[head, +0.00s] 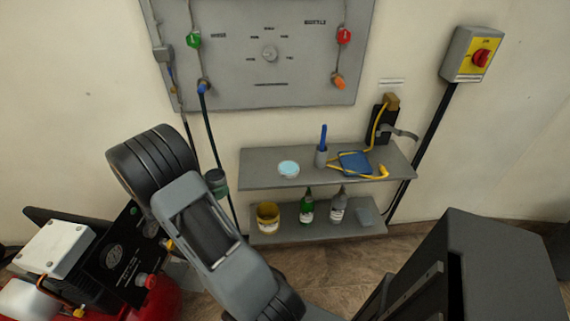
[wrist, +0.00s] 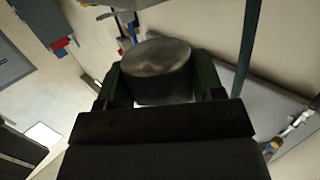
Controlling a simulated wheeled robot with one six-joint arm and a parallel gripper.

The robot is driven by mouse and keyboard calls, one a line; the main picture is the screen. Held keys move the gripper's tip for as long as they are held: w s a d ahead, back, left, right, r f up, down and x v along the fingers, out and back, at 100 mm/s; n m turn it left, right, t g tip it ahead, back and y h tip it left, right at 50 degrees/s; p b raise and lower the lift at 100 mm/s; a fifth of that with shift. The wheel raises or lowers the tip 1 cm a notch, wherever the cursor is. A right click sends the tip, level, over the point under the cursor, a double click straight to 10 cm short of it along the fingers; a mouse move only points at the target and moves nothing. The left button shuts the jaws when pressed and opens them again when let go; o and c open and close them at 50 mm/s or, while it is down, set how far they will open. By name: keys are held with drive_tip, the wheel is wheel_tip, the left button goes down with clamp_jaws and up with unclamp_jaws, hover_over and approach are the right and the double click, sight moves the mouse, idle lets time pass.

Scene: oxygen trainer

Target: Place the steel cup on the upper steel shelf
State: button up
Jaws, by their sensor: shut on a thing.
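My gripper (wrist: 158,85) is shut on the steel cup (wrist: 156,68), a dull metal cylinder between its two dark green fingers in the wrist view. In the head view my gripper (head: 215,182) shows just left of the upper steel shelf (head: 257,171), partly behind my arm; the cup is hard to make out there. The upper shelf is a grey plate on the wall. Its left end is bare. A light blue-white round dish (head: 288,168), a grey holder with a blue stick (head: 321,155) and a blue pad (head: 354,163) stand or lie on it.
The lower shelf (head: 300,233) holds a yellow tin (head: 267,215), a green bottle (head: 307,207), a grey bottle (head: 338,207) and a small clear container (head: 367,211). A dark hose (head: 211,135) hangs from the wall panel (head: 270,55) near my gripper. A yellow cable (head: 374,130) reaches the upper shelf.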

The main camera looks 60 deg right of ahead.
approach(260, 171)
drive_tip(key=s+d+r, duration=0.1)
drive_tip(key=d, duration=0.1)
drive_tip(key=d+r, duration=0.1)
drive_tip(key=d, duration=0.1)
drive_tip(key=s+d+r, duration=0.1)
drive_tip(key=d, duration=0.1)
drive_tip(key=shift+s, duration=0.35)
drive_tip(key=x, duration=0.3)
drive_tip(key=shift+s+d+r, duration=0.1)
drive_tip(key=shift+d+r, duration=0.15)
drive_tip(key=shift+d, duration=0.05)
drive_tip(key=shift+f, duration=0.75)
drive_tip(key=shift+f, duration=0.15)
drive_tip(key=o, duration=1)
drive_tip(key=shift+o, duration=0.2)
